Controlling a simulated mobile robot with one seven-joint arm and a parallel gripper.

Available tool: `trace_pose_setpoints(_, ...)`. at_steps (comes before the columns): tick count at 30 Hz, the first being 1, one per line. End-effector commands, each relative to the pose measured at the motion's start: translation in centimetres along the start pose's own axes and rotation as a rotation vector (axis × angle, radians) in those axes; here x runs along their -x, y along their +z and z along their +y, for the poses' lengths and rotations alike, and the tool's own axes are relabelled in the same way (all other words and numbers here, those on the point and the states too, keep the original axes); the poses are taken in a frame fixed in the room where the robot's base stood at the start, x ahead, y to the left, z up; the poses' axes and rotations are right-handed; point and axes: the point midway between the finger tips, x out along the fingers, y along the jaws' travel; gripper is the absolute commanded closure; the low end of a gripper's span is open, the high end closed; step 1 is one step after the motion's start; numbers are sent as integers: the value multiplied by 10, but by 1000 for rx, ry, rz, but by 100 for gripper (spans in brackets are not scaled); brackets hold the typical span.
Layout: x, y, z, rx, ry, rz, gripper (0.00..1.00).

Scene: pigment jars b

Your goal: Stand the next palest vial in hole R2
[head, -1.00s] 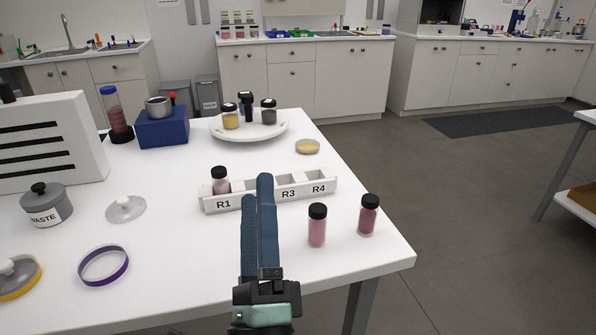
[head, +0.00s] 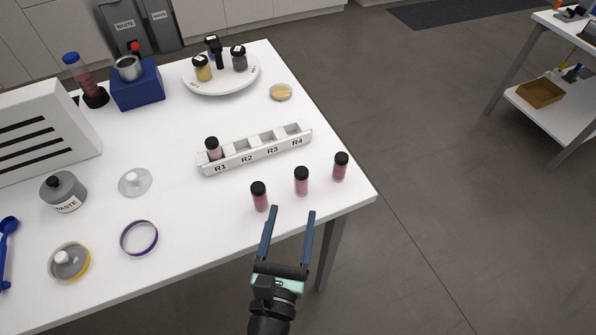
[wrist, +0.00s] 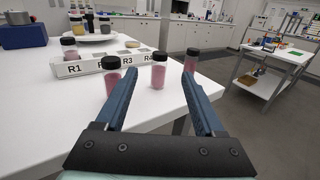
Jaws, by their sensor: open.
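The white rack (head: 256,152) has holes marked R1 to R4. A pale pink vial with a black cap (head: 213,149) stands in R1; R2, R3 and R4 look empty. Three black-capped vials stand upright on the table in front of the rack: a left pink one (head: 260,197), a middle pink one (head: 301,182) and a right, darker one (head: 340,167). The left and middle shades look close. My gripper (head: 291,210) is open and empty, at the table's front edge, short of the vials. In the wrist view the middle vial (wrist: 159,73) shows between the fingers.
A white round tray (head: 222,88) with several jars stands at the back. A blue block (head: 137,92), waste pot (head: 63,193), glass lid (head: 135,182) and purple ring (head: 139,238) are to the left. A small yellowish dish (head: 281,92) lies behind the rack.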

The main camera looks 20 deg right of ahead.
Motion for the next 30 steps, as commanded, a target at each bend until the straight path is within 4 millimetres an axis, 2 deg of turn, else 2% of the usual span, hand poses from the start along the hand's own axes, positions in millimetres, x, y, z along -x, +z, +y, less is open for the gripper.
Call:
trace_pose_setpoints(3,-25,4,0,2,-2,-5,30)
trace_pose_setpoints(9,-53,2,0,3,0,-4,30)
trace_pose_setpoints(16,-66,0,0,3,1,-4,30)
trace_pose_setpoints(24,-103,-3,0,3,0,-5,30)
trace_pose_setpoints(30,-112,-4,0,3,0,-4,30)
